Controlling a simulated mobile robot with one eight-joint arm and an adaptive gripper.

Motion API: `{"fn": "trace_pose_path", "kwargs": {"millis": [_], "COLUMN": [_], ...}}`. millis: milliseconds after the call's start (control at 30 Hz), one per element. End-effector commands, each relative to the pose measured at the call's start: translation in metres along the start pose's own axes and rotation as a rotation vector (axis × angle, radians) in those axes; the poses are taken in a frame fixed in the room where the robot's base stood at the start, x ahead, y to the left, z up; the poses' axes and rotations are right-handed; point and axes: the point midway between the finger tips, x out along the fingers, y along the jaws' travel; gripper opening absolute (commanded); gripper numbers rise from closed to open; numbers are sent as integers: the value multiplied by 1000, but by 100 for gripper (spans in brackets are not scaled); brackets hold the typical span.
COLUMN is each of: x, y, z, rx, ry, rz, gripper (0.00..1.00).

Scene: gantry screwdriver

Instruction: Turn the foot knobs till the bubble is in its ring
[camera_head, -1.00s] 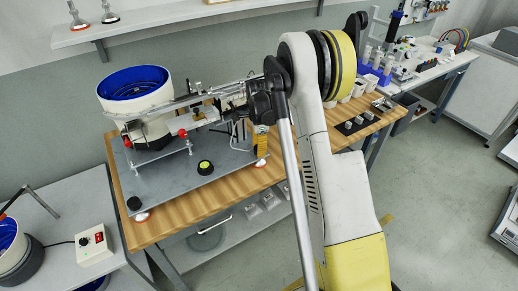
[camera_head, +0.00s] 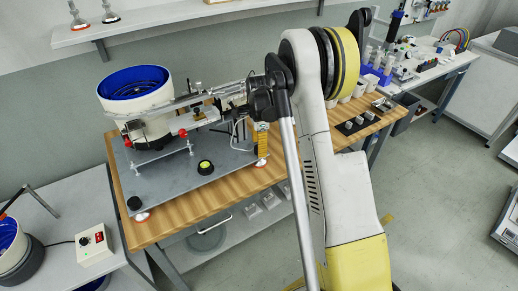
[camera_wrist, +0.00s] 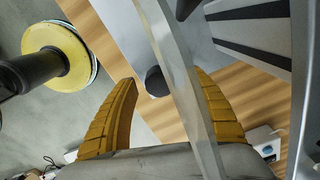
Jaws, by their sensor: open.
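The grey base plate (camera_head: 180,192) lies on the wooden bench and carries the bowl feeder. A round level with a yellow-green face (camera_head: 205,167) sits near the plate's front edge; its bubble is too small to make out. A black foot knob (camera_head: 134,203) stands at the front left corner above a red and white foot (camera_head: 142,216). My gripper (camera_head: 262,140) is at the plate's front right corner, pointing down above another foot (camera_head: 261,163). In the wrist view my gripper's yellow fingers (camera_wrist: 165,110) are apart, with a dark knob (camera_wrist: 156,82) seen between them, partly behind a metal bar.
The blue-lined bowl (camera_head: 135,90) and its long track stand on the plate close to my wrist. A red ball knob (camera_head: 183,133) is beside the track. A black strip with small parts (camera_head: 357,124) lies on the right of the bench.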

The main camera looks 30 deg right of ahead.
Motion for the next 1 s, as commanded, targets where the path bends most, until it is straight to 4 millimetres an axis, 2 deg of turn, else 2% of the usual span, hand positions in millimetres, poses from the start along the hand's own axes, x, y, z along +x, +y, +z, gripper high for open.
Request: {"fn": "trace_pose_path", "kwargs": {"millis": [300, 500, 667, 1000], "x": [-69, -100, -108, -108], "y": [1, 1, 1, 1], "z": [0, 0, 0, 0], "rx": [0, 0, 0, 0], "ry": [0, 0, 0, 0], "rz": [0, 1, 1, 0], "gripper": [59, 59, 59, 59]}}
